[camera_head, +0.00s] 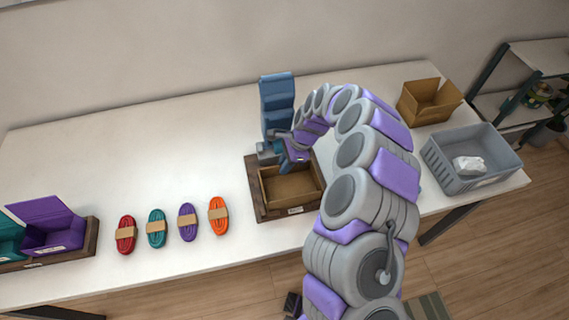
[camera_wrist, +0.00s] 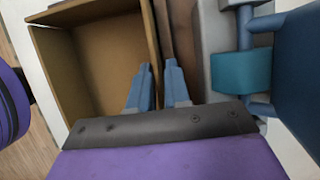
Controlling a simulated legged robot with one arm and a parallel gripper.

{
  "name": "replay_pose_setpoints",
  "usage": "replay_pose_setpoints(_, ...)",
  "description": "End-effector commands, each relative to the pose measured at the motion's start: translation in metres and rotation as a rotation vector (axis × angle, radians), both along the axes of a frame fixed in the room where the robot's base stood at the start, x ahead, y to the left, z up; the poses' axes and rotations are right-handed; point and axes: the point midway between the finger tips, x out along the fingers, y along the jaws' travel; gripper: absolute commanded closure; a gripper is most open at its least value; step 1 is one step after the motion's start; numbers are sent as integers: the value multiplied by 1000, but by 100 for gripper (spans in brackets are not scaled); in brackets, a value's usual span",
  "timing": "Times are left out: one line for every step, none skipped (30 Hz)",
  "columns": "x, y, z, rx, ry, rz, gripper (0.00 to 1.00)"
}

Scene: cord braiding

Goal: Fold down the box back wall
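The open cardboard box (camera_head: 290,190) sits on a dark wooden base near the table's front edge. In the wrist view its inside (camera_wrist: 100,60) fills the left half, with the back wall (camera_wrist: 151,45) running down the middle as a thin edge. My gripper (camera_head: 290,163) is at the back of the box. In the wrist view its two blue fingers (camera_wrist: 157,72) are apart, one on the box's inner side and one outside, with the wall edge between them. I cannot tell whether either finger touches the wall.
A blue device (camera_head: 277,105) stands right behind the box. Red, teal, purple (camera_head: 188,222) and orange cord bundles lie to the left, with a purple box (camera_head: 50,228) beyond. A cardboard box (camera_head: 428,101) and grey bin (camera_head: 468,160) stand right. The table's back left is clear.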

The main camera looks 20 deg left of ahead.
Motion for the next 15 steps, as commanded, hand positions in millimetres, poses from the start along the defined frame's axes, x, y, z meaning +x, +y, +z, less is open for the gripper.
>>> replay_pose_setpoints(0,0,0,0,0,0,88)
replay_pose_setpoints(0,0,0,0,0,0,91)
replay_pose_setpoints(0,0,0,0,0,0,95)
replay_pose_setpoints(0,0,0,0,0,0,98)
replay_pose_setpoints(0,0,0,0,0,0,100)
replay_pose_setpoints(0,0,0,0,0,0,100)
replay_pose_setpoints(0,0,0,0,0,0,100)
replay_pose_setpoints(0,0,0,0,0,0,100)
replay_pose_setpoints(0,0,0,0,1,0,100)
replay_pose_setpoints(0,0,0,0,1,0,100)
replay_pose_setpoints(0,1,0,0,1,0,100)
replay_pose_setpoints(0,1,0,0,1,0,100)
replay_pose_setpoints(0,1,0,0,1,0,100)
replay_pose_setpoints(0,1,0,0,0,0,100)
replay_pose_setpoints(0,1,0,0,-1,0,100)
